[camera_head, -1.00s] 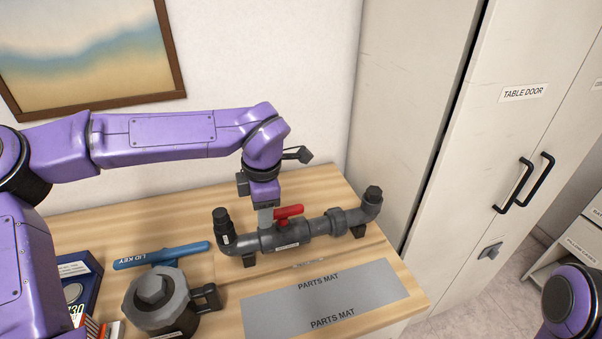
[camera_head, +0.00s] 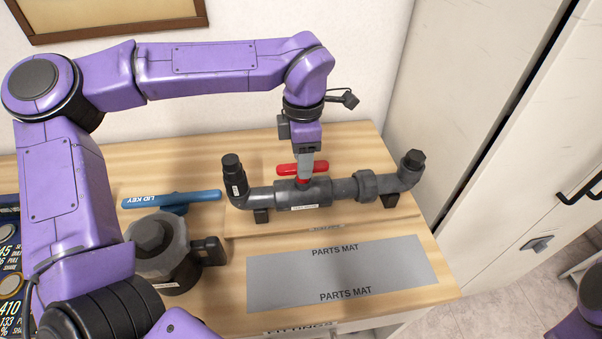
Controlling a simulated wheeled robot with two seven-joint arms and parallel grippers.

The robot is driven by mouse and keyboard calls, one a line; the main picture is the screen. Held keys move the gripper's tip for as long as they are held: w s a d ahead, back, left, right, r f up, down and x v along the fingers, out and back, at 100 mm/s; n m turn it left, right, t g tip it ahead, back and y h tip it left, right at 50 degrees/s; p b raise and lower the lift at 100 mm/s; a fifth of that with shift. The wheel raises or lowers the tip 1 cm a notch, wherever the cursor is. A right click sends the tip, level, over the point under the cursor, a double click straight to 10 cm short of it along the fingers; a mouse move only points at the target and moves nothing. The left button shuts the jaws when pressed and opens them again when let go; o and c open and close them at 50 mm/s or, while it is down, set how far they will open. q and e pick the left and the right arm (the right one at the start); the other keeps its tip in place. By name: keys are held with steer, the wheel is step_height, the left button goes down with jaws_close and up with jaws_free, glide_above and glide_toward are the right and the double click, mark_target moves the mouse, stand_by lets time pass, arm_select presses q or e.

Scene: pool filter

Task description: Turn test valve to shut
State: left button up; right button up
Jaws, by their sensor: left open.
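The test valve is a dark grey pipe assembly (camera_head: 335,190) with upturned capped ends, lying along the back of the wooden table. Its red handle (camera_head: 318,169) sits on top of the valve body and looks roughly in line with the pipe. My left gripper (camera_head: 304,174) points straight down at the handle, with its grey fingers in front of the handle's middle. It is open; whether the fingers touch the handle cannot be told. My right gripper is not in view; only a bit of my right arm shows at the lower right edge.
A grey parts mat (camera_head: 340,275) lies in front of the valve. A blue lid key (camera_head: 172,199) and a dark round filter housing (camera_head: 165,255) stand to the left. A cabinet (camera_head: 500,130) is at the right.

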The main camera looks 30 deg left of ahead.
arm_select(q)
steer(key=shift+w+f, duration=0.5)
steer(key=shift+f, duration=0.2)
steer(key=shift+s+r, duration=0.35)
steer(key=shift+s, duration=0.4)
steer(key=shift+w+f, duration=0.15)
steer(key=shift+w, duration=0.2)
steer(key=shift+s+p, duration=0.1)
steer(key=shift+p, duration=0.3)
